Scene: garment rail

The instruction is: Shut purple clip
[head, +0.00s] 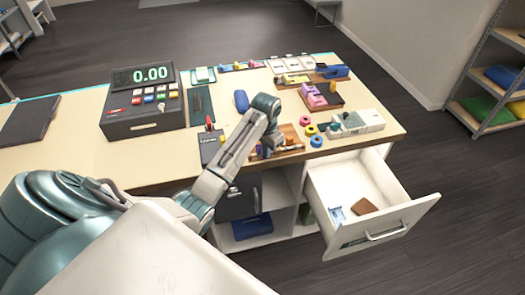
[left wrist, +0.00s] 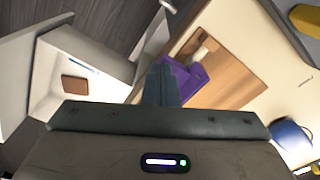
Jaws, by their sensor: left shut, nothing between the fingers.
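The purple clip (left wrist: 185,78) lies on a wooden board (left wrist: 228,82) in the left wrist view, right beside my fingertips and partly hidden behind them. My left gripper (left wrist: 165,75) is shut with nothing between its fingers; whether it touches the clip I cannot tell. In the head view my left gripper (head: 268,145) is low over the wooden board (head: 291,136) at the counter's front edge, and it covers most of what lies there. My right gripper is not in view.
An open white drawer (head: 397,200) juts out at the right, with a brown item (head: 364,206) inside. A cash register (head: 143,98) stands at the left. Tape rolls (head: 316,141) and a board with pink and purple items (head: 318,96) lie close by on the counter.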

